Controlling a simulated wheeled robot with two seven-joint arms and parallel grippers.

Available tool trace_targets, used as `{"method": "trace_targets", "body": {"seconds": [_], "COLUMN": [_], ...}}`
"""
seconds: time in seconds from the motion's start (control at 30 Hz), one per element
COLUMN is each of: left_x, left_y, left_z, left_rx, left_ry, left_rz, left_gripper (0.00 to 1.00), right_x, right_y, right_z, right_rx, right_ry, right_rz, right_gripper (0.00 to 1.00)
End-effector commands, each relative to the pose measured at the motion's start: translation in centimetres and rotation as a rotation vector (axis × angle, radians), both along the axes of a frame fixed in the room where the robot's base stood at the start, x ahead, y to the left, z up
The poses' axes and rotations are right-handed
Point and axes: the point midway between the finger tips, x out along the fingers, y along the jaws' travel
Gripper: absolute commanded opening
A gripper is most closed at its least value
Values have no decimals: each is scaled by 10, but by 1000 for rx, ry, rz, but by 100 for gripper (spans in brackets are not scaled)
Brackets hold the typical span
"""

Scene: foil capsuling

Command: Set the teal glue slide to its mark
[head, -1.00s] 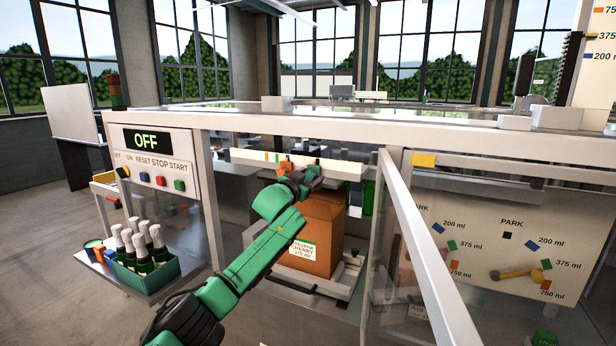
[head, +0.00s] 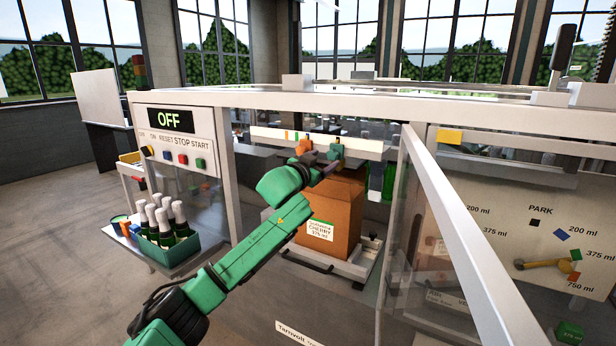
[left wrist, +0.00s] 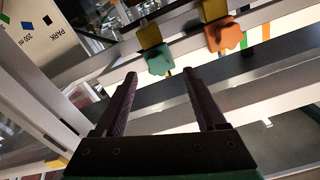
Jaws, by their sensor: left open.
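The teal glue slide (head: 337,153) hangs on the white rail (head: 268,133), right of the orange slide (head: 303,146). In the left wrist view the teal slide (left wrist: 159,60) has a mustard block above it, and the orange slide (left wrist: 226,37) is to its right. My left gripper (head: 325,164) is open and empty in front of the rail. In the wrist view its two fingertips (left wrist: 160,76) are spread, with the teal slide just beyond and between them, apparently not gripped. Coloured marks show on the rail; which one belongs to the teal slide I cannot tell. My right gripper is out of view.
A brown carton (head: 331,218) stands below my left gripper. The glass door (head: 465,240) stands open at right. A control panel (head: 170,122) reading OFF and a green crate of bottles (head: 170,258) are at left. The frame beam (head: 300,106) runs above the rail.

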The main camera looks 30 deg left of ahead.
Motion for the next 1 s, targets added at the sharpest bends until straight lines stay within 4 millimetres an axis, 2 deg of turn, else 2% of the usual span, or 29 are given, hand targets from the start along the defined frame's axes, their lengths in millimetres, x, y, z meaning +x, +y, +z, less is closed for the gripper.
{"method": "trace_targets", "body": {"seconds": [0.03, 0.2, 0.3, 0.4, 0.9, 1.0], "left_x": [-11, -52, -72, -83, -86, -82], "left_y": [1, -2, -3, -4, -5, -2], "left_z": [-7, -8, -7, -3, 0, -10], "left_rx": [3, 5, 3, 3, 1, -5], "left_ry": [0, 1, 2, 0, 0, 14], "left_rz": [1, 1, 2, 1, 0, 4], "left_gripper": [73, 73, 73, 73, 73, 73], "right_x": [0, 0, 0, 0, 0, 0], "right_y": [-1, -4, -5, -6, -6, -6], "right_z": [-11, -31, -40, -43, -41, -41], "right_rx": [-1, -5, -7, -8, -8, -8], "right_ry": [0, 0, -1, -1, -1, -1], "right_rz": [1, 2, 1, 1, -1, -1], "right_gripper": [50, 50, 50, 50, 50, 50]}}
